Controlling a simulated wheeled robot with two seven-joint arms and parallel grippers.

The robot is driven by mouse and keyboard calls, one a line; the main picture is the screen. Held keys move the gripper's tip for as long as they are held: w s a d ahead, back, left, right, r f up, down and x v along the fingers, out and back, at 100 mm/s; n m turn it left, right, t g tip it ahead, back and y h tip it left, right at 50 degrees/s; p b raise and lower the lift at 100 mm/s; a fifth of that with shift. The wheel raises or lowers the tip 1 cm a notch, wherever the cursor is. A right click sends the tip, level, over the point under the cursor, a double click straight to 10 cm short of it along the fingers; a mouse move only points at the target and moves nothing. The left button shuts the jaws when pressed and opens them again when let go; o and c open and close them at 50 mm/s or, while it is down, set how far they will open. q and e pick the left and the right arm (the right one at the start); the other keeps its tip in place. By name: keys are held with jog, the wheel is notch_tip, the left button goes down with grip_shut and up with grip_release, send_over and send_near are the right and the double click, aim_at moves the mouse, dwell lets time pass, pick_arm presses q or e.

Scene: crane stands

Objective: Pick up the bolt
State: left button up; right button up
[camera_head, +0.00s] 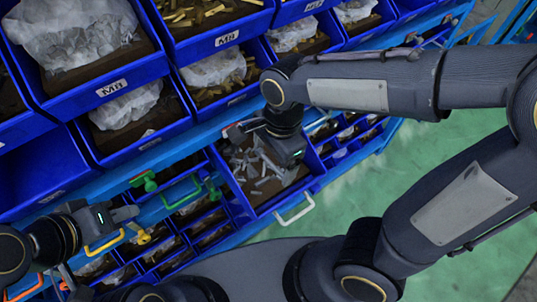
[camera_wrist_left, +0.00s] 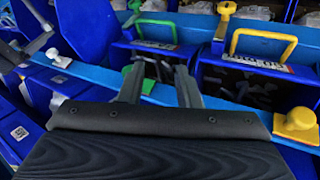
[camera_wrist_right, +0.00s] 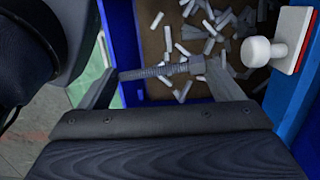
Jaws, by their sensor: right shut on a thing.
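The bolt (camera_wrist_right: 165,70) is a grey threaded rod in the right wrist view. It lies lengthwise across the gap between the fingertips of my right gripper (camera_wrist_right: 163,82), which is shut on its two ends. It is above an open blue drawer (camera_head: 312,182) with more grey bolts (camera_head: 262,172) scattered on its brown floor; these also show in the right wrist view (camera_wrist_right: 190,38). In the head view the right gripper (camera_head: 285,148) is over this drawer, and the held bolt cannot be made out. My left gripper (camera_wrist_left: 158,82) is open and empty, near the green handle.
The drawer has a white handle (camera_head: 295,210). Large blue bins (camera_head: 125,80) with bags fill the shelves behind. Green floor (camera_head: 440,150) lies open at the right.

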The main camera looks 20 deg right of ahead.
jog(key=s+r, duration=0.5)
jog(key=s, duration=0.5)
jog(key=shift+s+d+r+b, duration=0.2)
jog(key=shift+d+r+b, duration=0.05)
jog(key=shift+r+b, duration=0.1)
